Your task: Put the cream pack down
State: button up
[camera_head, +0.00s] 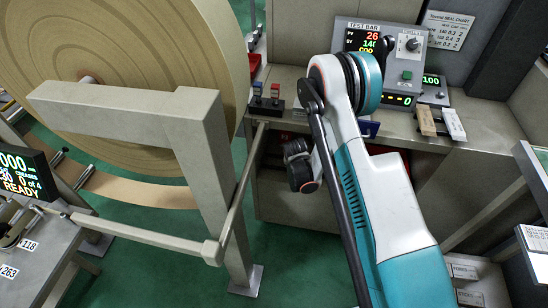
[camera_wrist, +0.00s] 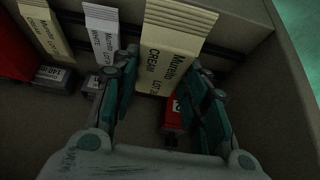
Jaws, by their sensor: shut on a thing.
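The cream pack (camera_wrist: 168,50) is a pale yellow packet with dark print reading Murello, CREAM and LOT. It stands between the two fingers of my gripper (camera_wrist: 163,62) in the wrist view, and the gripper is shut on it. I cannot tell whether its lower end touches anything.
In the wrist view a white pack (camera_wrist: 102,35) and another pale pack (camera_wrist: 45,28) stand left of the cream pack. A large paper roll (camera_head: 120,50) stands left.

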jog(key=shift+w+f, duration=0.15)
jog(key=shift+f, duration=0.1)
jog(key=shift+a, duration=0.1)
jog(key=w+a+f+b, duration=0.1)
jog(key=w+a, duration=0.1)
jog(key=w+a+f+b, duration=0.1)
jog(key=w+a+f, duration=0.1)
jog(key=w, duration=0.1)
jog(key=w+a+f+b, duration=0.1)
jog(key=w+a+f, duration=0.1)
jog(key=shift+w+a+f+b, duration=0.15)
jog(key=shift+w+a+b, duration=0.15)
jog(key=shift+w+a, duration=0.05)
jog(key=w+a+f+b, duration=0.1)
jog(key=w+a+f, duration=0.1)
jog(key=shift+w+a+f+b, duration=0.2)
jog(key=shift+w+a+b, duration=0.05)
jog(key=shift+w+b, duration=0.15)
jog(key=shift+r, duration=0.1)
jog(key=shift+f, duration=0.2)
jog(key=o, duration=0.9)
jog(key=shift+c, duration=0.2)
